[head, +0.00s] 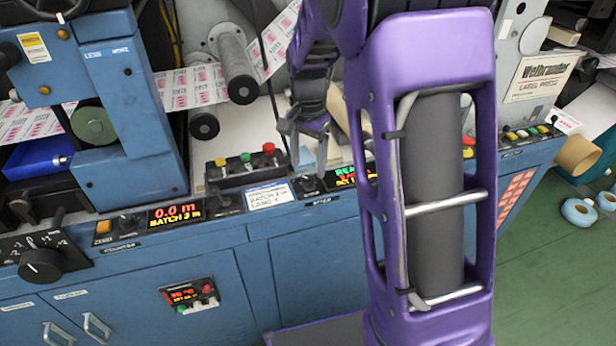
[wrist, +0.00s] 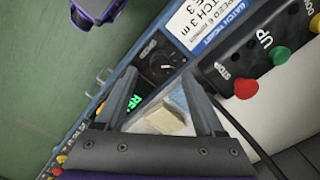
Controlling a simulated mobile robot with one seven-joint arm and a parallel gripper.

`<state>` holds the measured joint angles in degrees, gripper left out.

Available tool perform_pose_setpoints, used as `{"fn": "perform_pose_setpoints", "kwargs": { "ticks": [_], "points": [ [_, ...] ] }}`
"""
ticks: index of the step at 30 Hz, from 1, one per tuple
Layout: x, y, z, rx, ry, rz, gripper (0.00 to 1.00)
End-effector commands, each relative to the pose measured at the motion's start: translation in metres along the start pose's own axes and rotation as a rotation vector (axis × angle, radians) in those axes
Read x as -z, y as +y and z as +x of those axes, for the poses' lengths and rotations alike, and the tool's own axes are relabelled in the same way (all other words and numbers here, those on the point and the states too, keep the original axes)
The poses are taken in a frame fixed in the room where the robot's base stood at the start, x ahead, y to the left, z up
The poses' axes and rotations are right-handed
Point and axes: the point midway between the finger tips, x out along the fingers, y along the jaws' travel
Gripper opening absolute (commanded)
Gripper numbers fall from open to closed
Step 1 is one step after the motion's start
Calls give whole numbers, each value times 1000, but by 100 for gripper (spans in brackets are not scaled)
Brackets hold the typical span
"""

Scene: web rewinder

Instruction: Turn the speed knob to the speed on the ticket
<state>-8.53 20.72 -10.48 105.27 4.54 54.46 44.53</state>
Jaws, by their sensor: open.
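The speed knob (wrist: 165,62) is a small black dial on the dark panel strip in the wrist view. In the head view the knob (head: 308,185) is a dark shape just under my gripper (head: 306,150), partly hidden. In the wrist view my gripper (wrist: 160,78) is open, its two grey fingers reaching toward the knob with nothing clearly held. The knob's pointer setting is too small to tell. The white and blue batch ticket (head: 268,195) lies just left of the knob. In the wrist view the ticket (wrist: 203,28) seems to read "SPEED 6".
A lit display (head: 345,176) sits right of the knob. A black box with yellow, green and red buttons (head: 245,165) stands behind the ticket. A red counter display (head: 175,214) and large black knob (head: 41,266) are further left. A pale block (wrist: 168,116) shows between my fingers.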

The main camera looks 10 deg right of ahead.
Motion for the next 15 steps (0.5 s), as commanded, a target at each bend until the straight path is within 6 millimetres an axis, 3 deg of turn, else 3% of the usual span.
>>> {"fn": "perform_pose_setpoints", "kwargs": {
  "ticks": [1, 6, 15],
  "points": [
    [0, 1, 12, -2, -2, 0, 71],
    [0, 0, 31, -1, 0, 0, 71],
    [0, 0, 40, 0, 1, 0, 71]
  ]
}}
